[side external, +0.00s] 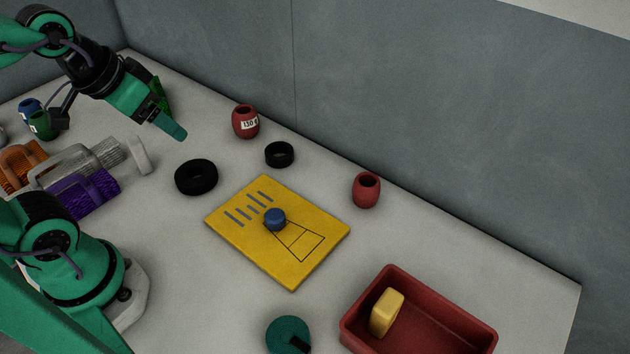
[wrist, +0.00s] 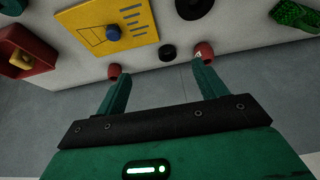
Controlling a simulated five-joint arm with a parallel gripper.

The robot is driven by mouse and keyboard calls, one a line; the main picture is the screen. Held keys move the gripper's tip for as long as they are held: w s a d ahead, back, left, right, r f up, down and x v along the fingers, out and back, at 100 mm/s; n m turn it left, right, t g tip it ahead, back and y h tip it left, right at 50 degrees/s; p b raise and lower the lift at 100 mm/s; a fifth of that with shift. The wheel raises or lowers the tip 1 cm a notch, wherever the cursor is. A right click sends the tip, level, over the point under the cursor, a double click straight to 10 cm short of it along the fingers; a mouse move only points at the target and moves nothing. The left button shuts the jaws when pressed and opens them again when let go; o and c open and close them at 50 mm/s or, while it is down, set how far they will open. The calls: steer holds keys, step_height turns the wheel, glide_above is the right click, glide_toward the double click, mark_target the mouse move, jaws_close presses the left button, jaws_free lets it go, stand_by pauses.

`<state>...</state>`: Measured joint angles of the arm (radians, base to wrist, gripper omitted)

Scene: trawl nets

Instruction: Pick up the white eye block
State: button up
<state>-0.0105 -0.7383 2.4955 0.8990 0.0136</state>
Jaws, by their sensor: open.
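A small pale, off-white block (side external: 139,155) stands on the table at the left in the side view, by the right end of a grey rope bundle. I cannot make out an eye in it, so I cannot tell surely that it is the white eye block. I do not see it in the wrist view. My gripper (side external: 167,122) is above the table at the upper left, apart from the pale block. In the wrist view my gripper (wrist: 160,76) has its two fingers wide apart with nothing between them.
Near the pale block lie grey (side external: 101,151) and purple (side external: 90,195) rope bundles and a black ring (side external: 196,177). Red floats (side external: 245,122) stand by the wall. A yellow board (side external: 300,220) bears a blue knob (side external: 275,218). A red tray (side external: 352,335) holds a yellow block (side external: 386,312).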

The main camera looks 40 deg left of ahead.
steer(key=w+a+f+g, duration=0.1)
steer(key=w+a+f, duration=0.15)
steer(key=a, duration=0.25)
steer(key=m+g, duration=0.3)
steer(key=g, duration=0.2)
glide_toward(134, 141)
step_height(134, 141, down, 5)
steer(key=shift+d+f, duration=0.15)
steer(key=shift+f, duration=0.1)
steer(key=shift+s+a+f, duration=0.15)
steer(key=shift+a+f, duration=0.05)
steer(key=shift+a, duration=0.05)
steer(key=shift+f, duration=1.3)
steer(key=shift+f, duration=0.1)
steer(key=shift+f, duration=2.5)
